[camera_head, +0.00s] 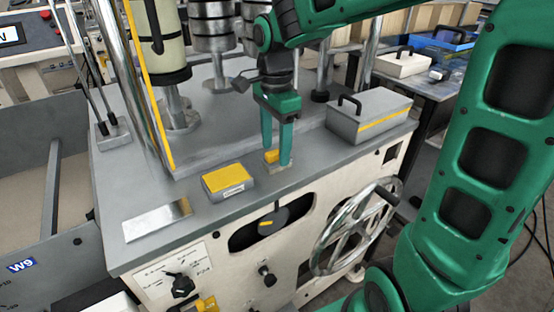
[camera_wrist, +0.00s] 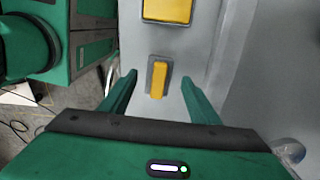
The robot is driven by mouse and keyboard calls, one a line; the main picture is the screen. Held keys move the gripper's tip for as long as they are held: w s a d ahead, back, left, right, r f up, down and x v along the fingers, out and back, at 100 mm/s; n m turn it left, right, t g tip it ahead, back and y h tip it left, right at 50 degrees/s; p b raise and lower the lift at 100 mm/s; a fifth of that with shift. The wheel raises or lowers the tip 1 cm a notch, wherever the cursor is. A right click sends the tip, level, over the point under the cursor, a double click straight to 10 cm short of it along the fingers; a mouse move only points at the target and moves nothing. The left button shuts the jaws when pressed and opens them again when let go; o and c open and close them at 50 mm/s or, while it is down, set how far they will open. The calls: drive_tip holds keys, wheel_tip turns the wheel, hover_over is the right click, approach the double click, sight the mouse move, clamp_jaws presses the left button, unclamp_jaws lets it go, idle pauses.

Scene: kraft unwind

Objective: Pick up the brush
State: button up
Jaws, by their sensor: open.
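A small block with a yellow top on a flat grey base, which looks like the brush (camera_head: 272,156), lies on the grey machine top near its front edge. It also shows in the wrist view (camera_wrist: 158,80), between and a little beyond my fingers. My gripper (camera_head: 277,157) points down over it, with its green fingers open on either side. In the wrist view my gripper (camera_wrist: 158,82) is open and empty, with a gap on both sides of the brush. The fingers hide part of the brush in the head view.
A yellow-topped grey box (camera_head: 228,181) sits left of the brush, and a shiny plate (camera_head: 157,219) lies further left. A grey lidded box with a black handle (camera_head: 369,115) stands to the right. Metal columns (camera_head: 215,40) rise behind. A handwheel (camera_head: 352,228) juts from the front.

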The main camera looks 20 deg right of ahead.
sight(275, 151)
drive_tip(key=shift+f, duration=1.15)
drive_tip(key=c, duration=1.2)
wheel_tip(275, 151, up, 10)
drive_tip(key=shift+r, duration=0.1)
drive_tip(key=o, duration=0.3)
drive_tip(key=shift+c, duration=0.7)
